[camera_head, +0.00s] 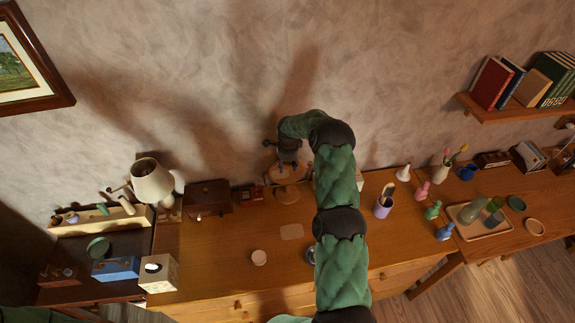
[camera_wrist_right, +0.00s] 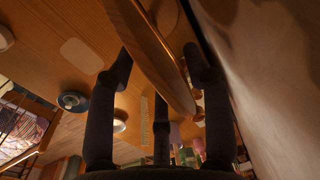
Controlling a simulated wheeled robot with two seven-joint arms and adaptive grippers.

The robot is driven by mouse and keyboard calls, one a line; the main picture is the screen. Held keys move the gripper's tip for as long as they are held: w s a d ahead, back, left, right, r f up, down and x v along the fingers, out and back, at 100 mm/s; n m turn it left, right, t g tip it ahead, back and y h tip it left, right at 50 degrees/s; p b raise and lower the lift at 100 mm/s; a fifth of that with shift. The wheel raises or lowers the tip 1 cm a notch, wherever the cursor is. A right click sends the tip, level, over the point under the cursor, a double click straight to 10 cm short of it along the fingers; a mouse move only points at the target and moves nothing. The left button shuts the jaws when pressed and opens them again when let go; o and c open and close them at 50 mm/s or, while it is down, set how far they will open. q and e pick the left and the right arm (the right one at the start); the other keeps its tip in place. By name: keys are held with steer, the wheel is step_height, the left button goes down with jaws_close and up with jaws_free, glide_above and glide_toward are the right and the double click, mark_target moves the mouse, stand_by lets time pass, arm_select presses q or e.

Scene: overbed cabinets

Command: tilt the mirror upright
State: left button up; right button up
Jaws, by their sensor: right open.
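The mirror (camera_head: 283,174) is a small wooden-framed disc on a round wooden base (camera_head: 287,194), standing on the desk close to the wall. It looks tilted, with its upper part partly hidden by my right gripper (camera_head: 286,153). In the right wrist view the mirror (camera_wrist_right: 148,55) shows as a slanting wooden edge. My right gripper (camera_wrist_right: 160,68) is open, with dark fingers on either side of that edge. I cannot tell whether a finger touches it. My left gripper is not in view.
A lamp (camera_head: 152,181) and a dark box (camera_head: 208,198) stand left of the mirror. A purple cup (camera_head: 384,202) stands right of my right arm, with small bottles and a tray (camera_head: 480,221) farther right. The wall rises close behind the mirror. The desk's front middle is mostly clear.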

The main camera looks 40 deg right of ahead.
steer(key=shift+r, duration=0.1)
step_height(320, 180, up, 12)
steer(key=s, duration=0.1)
steer(key=shift+a, duration=0.35)
steer(key=shift+s, duration=0.1)
stand_by(0.4)
